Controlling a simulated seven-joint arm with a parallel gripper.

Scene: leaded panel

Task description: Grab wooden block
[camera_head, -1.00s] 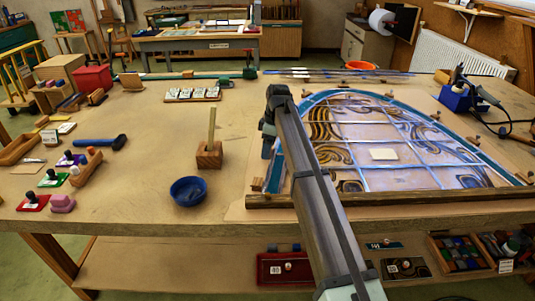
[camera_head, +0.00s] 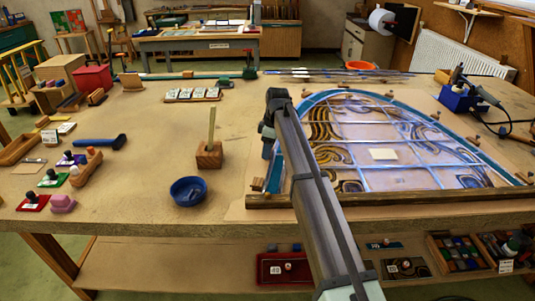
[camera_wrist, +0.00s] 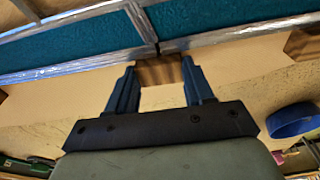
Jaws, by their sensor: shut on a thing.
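My gripper (camera_wrist: 158,68) is shut on a small brown wooden block (camera_wrist: 157,74), which shows between the two blue-black fingers in the wrist view. The block lies by the lead-edged border of the leaded panel (camera_wrist: 90,45), with pale board around it. In the head view my gripper (camera_head: 268,140) is low at the left edge of the panel (camera_head: 385,135). The block it holds is hidden there behind my arm. Another small wooden block (camera_head: 257,184) sits at the panel's lower left corner.
A wooden stand with an upright stick (camera_head: 209,155) and a blue bowl (camera_head: 188,191) are left of my gripper. A hammer (camera_head: 102,142) lies further left. A wooden batten (camera_head: 400,195) runs along the panel's front. Bare table lies between the hammer and stand.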

